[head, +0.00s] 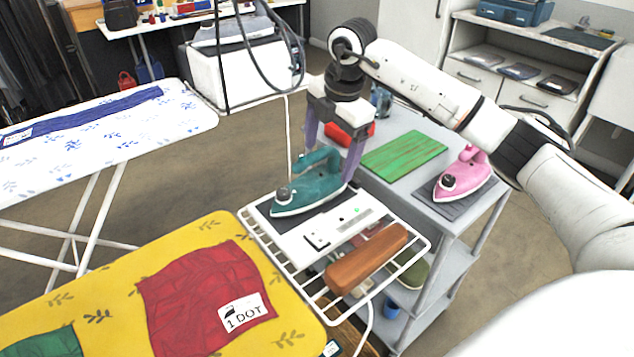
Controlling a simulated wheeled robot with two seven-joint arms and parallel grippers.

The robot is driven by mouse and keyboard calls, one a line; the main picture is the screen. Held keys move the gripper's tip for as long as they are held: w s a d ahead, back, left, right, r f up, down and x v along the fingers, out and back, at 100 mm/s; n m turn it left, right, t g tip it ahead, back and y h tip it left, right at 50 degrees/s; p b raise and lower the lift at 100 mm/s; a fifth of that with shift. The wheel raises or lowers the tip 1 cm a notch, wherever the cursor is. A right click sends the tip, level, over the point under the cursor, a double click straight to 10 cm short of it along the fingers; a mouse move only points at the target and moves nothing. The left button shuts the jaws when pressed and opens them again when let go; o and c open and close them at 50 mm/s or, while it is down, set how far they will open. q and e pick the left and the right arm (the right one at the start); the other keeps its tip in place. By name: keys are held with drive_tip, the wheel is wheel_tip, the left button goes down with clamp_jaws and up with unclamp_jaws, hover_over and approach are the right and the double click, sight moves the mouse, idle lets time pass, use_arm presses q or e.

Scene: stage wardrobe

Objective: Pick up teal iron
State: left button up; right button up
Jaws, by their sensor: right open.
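The teal iron (314,192) rests on a dark pad on the white wire rack at the end of the yellow ironing board. Its nose points to the lower left and its handle is on top. My right gripper (333,168) points down over the back of the iron, its two purple fingers apart. One finger is behind the iron and the other is at its right rear. I cannot tell whether either finger touches it. My left gripper is not in view.
A pink iron (463,175) and a green board (405,155) are on the grey cart (398,185) to the right. A brown wooden block (367,259) lies on the rack's front. A yellow ironing board (215,232) with red cloth (190,300) is at lower left.

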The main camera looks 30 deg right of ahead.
sight(322, 177)
drive_tip(key=shift+w+a+f, duration=0.1)
drive_tip(key=shift+w+f, duration=0.05)
drive_tip(key=shift+f, duration=0.75)
drive_tip(key=shift+w+a+f, duration=0.15)
drive_tip(key=shift+f, duration=0.75)
drive_tip(key=shift+w+a+f, duration=0.1)
drive_tip(key=shift+w+f, duration=0.05)
drive_tip(key=shift+f, duration=0.75)
drive_tip(key=shift+r, duration=0.1)
drive_tip(key=c, duration=1.4)
